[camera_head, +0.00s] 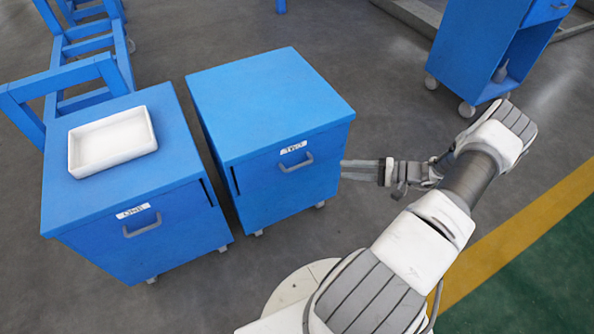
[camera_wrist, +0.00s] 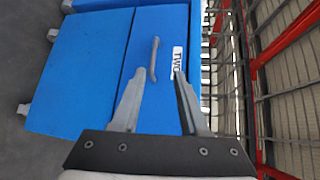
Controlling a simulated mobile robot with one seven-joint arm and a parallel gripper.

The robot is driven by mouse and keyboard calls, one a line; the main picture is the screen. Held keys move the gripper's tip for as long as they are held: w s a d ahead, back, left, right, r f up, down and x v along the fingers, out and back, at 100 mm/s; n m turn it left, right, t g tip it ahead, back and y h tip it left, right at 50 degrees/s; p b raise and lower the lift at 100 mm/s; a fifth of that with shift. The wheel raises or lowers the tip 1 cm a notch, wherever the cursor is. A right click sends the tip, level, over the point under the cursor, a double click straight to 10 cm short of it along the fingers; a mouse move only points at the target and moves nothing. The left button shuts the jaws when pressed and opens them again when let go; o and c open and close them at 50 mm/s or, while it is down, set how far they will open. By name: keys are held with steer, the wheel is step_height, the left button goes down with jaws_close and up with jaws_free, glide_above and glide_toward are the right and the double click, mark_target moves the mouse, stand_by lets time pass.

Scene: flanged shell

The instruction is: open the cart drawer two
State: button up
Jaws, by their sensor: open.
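The blue cart marked TWO (camera_head: 270,95) stands in the middle of the head view. Its drawer front carries a white label (camera_head: 293,147) and a grey bar handle (camera_head: 296,163), and looks shut. In the wrist view the handle (camera_wrist: 153,60) lies beyond and between my fingertips, close to the TWO label (camera_wrist: 177,62). My gripper (camera_head: 344,169) is to the right of the drawer front, apart from the handle in the head view. In the wrist view my gripper (camera_wrist: 158,74) has its two fingers spread with nothing between them.
Blue cart ONE (camera_head: 180,150) stands close on the left, with a white tray (camera_head: 112,140) on top. A blue shelf cart (camera_head: 480,45) is at the back right. A red-framed mesh rack (camera_wrist: 265,75) fills the wrist view's right side.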

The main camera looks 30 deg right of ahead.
step_height(320, 180, down, 2)
steer(key=t, duration=0.1)
steer(key=b, duration=0.3)
glide_toward(297, 166)
steer(key=shift+m, duration=0.3)
steer(key=x, duration=1)
steer(key=shift+w+f, duration=0.1)
steer(key=shift+f, duration=0.2)
jaws_close()
steer(key=shift+d, duration=0.1)
stand_by(0.3)
